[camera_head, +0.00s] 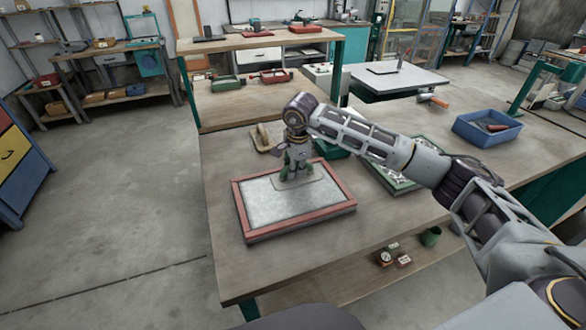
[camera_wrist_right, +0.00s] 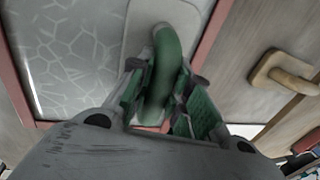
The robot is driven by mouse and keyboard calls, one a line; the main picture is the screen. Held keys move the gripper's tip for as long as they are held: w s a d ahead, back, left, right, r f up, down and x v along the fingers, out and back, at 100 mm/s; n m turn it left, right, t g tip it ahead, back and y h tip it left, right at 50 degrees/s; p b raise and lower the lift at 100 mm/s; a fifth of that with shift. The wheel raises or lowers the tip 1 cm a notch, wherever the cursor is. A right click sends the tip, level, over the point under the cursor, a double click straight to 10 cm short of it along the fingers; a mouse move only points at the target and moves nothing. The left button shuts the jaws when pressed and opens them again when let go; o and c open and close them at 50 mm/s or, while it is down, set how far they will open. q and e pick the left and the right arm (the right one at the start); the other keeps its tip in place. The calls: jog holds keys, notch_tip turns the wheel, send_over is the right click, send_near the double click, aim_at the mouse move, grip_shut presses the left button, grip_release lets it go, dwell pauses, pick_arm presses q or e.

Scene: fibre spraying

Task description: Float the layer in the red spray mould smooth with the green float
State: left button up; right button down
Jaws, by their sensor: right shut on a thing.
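The red spray mould (camera_head: 295,229) lies flat on the workbench, with a pale grey layer (camera_head: 275,204) filling it. In the right wrist view the layer (camera_wrist_right: 70,45) shows a net of light lines. My right gripper (camera_head: 296,172) is shut on the green handle (camera_wrist_right: 165,60) of the float. The float's pale flat plate (camera_wrist_right: 190,20) lies over the layer near the mould's far right part; I cannot tell whether it touches. The red rim (camera_wrist_right: 207,35) passes close beside the plate. My left gripper is not in view.
A wooden-handled float (camera_head: 264,139) lies on the bench behind the mould; it also shows in the right wrist view (camera_wrist_right: 283,72). A green-framed mould (camera_head: 390,180) and a blue bin (camera_head: 487,128) stand to the right.

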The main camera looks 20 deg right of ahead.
jog(key=shift+d, duration=0.95)
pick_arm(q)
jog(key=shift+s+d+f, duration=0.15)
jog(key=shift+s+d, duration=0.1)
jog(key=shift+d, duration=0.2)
pick_arm(e)
jog(key=shift+r, duration=0.1)
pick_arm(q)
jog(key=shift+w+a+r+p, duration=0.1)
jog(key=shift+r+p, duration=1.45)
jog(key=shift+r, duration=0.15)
pick_arm(e)
jog(key=shift+r, duration=3.5)
